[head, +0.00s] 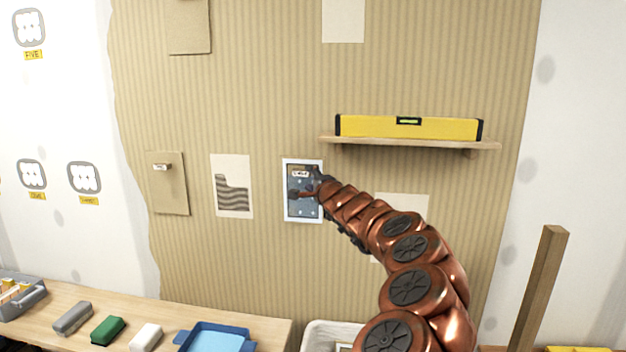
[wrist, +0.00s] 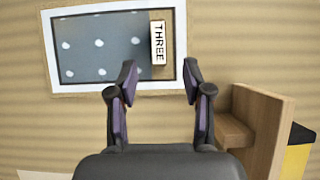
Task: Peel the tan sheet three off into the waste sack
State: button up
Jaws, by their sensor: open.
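In the wrist view a white-bordered panel (wrist: 66,83) shows a blue-grey dotted face (wrist: 100,45). A tan strip (wrist: 170,30) runs along one end, with a white tab marked THREE (wrist: 158,43) on it. In the head view the panel (head: 287,205) is on the wall, with the tab at its top. My gripper (wrist: 160,72) is open and empty, its fingertips pointing at the panel near the tab's end; contact cannot be told. In the head view my gripper (head: 306,183) covers part of the panel. A white-rimmed container (head: 318,326), possibly the waste sack, is partly visible below.
A wooden shelf (head: 400,143) with a yellow level (head: 375,127) juts out right of the panel. A tan sheet (head: 172,197) with a tab and a wavy-patterned patch (head: 233,200) are to the left. A bench (head: 265,325) holds a blue tray (head: 185,344) and blocks. A wooden post (head: 540,290) stands right.

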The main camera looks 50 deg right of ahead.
aim_at(304, 174)
jog(key=shift+w+d+f+p, duration=0.1)
jog(key=shift+w+d+p, duration=0.2)
jog(key=shift+w, duration=0.3)
jog(key=shift+p+x, duration=1.1)
jog(key=shift+x, duration=0.8)
jog(key=shift+w+d, duration=0.1)
jog(key=shift+w, duration=0.4)
grip_shut()
